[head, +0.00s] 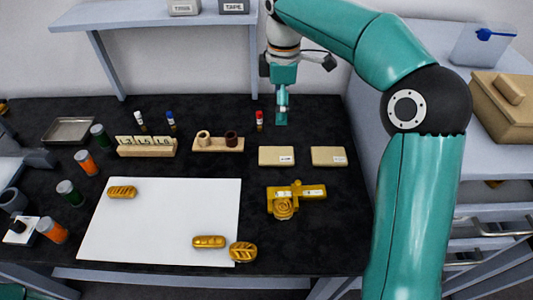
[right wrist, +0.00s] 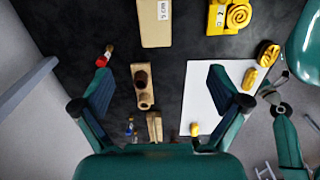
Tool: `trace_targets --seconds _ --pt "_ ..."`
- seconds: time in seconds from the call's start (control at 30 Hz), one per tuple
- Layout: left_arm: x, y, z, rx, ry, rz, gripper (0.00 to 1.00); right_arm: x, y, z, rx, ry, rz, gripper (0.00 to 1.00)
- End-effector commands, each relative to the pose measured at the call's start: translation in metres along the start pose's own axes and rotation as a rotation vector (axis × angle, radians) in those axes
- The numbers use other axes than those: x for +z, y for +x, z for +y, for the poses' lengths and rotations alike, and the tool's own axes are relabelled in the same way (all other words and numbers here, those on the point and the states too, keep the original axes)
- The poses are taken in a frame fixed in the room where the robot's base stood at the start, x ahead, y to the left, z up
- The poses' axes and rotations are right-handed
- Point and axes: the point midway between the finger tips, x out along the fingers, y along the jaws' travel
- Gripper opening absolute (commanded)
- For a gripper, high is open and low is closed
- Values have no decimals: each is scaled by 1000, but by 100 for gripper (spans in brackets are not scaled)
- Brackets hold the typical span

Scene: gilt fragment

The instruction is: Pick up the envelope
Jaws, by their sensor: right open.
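I cannot tell which one the task names. One labelled packet (right wrist: 155,30) also shows at the top of the right wrist view, cut by the frame edge. My right gripper (head: 281,115) hangs above the bench behind the left packet. In the right wrist view its fingers (right wrist: 160,88) are wide apart with nothing between them. My left gripper is not clearly seen.
A white sheet (head: 165,225) bears several gold pieces. Bare bench lies to the right.

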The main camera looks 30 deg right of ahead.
Motion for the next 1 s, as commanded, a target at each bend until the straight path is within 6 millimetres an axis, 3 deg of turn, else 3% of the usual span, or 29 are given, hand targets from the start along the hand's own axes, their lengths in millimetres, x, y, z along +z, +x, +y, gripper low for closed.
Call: trace_targets --seconds 0.07,0.27,0.63,1.0 --pt "0 9 -4 0 0 -1 0 -2 11 0 0 -3 0 98" --pt "0 13 -5 0 0 0 0 -3 34 0 -3 -5 -2 98" --pt "0 19 -7 0 0 0 0 -2 108 1 -4 -3 -2 98" --pt "0 18 -6 0 0 1 0 -1 136 2 -3 0 -2 98"
